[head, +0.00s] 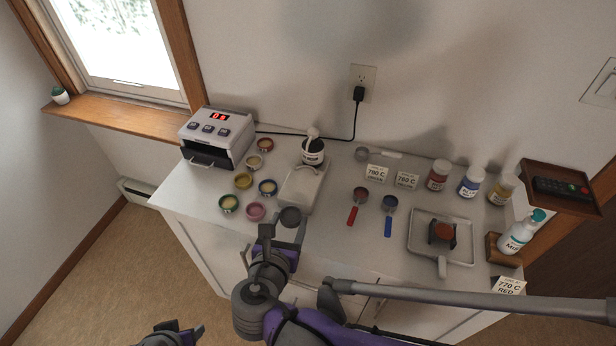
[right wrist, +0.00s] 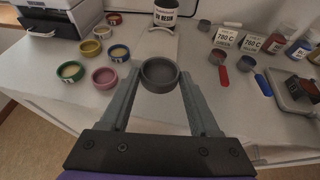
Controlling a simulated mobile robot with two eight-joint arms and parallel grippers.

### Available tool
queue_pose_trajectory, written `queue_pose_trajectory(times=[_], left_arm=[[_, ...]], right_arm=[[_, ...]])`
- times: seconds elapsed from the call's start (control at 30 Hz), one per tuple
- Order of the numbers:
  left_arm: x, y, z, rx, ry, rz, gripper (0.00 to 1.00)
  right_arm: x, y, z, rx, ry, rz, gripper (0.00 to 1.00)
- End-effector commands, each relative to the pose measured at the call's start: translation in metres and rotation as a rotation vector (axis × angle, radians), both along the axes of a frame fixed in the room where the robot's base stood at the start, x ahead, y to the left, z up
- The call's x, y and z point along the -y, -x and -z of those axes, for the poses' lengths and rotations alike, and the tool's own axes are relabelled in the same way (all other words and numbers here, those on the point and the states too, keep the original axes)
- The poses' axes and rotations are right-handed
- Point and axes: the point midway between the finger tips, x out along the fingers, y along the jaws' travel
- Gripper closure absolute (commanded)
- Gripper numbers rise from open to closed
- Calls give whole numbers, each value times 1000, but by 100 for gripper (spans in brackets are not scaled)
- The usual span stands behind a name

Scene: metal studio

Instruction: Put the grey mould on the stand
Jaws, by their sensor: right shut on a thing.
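The grey mould (head: 290,216) is a small round dark-grey cup, hollow side up. My right gripper (right wrist: 160,82) is shut on it, one finger on each side, at the front of the white counter. In the head view the right gripper (head: 285,226) is in front of the white slab. A small dark stand (head: 432,238) appears to be in the square grey tray (head: 466,263) at the right, with a reddish-brown piece (head: 443,231) on it. My left gripper (head: 172,335) shows only partly at the bottom edge; its jaws are unclear.
Several coloured cups (head: 243,181) stand left of the white slab (head: 300,184), which has a jar (head: 313,151) at its back. A small oven (head: 217,137) is at the back left. Red (head: 357,205) and blue (head: 389,214) scoops lie between slab and tray. Bottles (head: 470,181) stand behind the tray.

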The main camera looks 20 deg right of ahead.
Motion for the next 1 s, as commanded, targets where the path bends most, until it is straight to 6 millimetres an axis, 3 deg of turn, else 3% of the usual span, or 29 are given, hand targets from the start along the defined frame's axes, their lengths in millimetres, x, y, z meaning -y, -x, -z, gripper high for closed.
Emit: queue_pose_trajectory(times=[0.5, 0.87, 1.0], left_arm=[[0, 0, 0, 0, 0, 0, 50], [0, 0, -1, 0, 0, 0, 50], [0, 0, 4, -1, 0, 0, 50]], right_arm=[[61, -118, 0, 0, 1, 5, 90], [75, -148, 0, 0, 0, 3, 90], [75, -149, 24, -1, 0, 1, 90]])
